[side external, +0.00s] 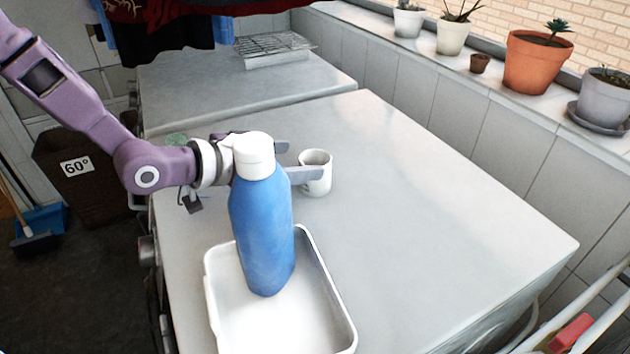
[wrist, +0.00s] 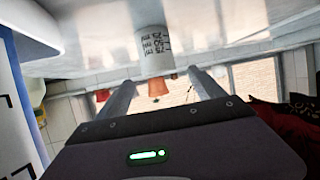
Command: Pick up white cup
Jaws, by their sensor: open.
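The white cup (side external: 316,185) stands upright on the white counter top, behind and to the right of the blue bottle. In the wrist view the cup (wrist: 153,50) shows dark lettering on its side and lies just ahead of the fingertips, roughly between their lines. My gripper (side external: 304,160) is open and reaches level toward the cup from the left. In the side view the nearer finger overlaps the cup's front; contact cannot be told. In the wrist view the gripper (wrist: 161,76) has nothing between its fingers. The bottle hides part of the gripper in the side view.
A blue bottle (side external: 262,230) with a white cap stands in a white tray (side external: 335,300), close in front of my gripper. A wire rack (side external: 272,45) lies on the far counter. Potted plants line the right ledge, including an orange pot (side external: 535,65). The counter's right side is clear.

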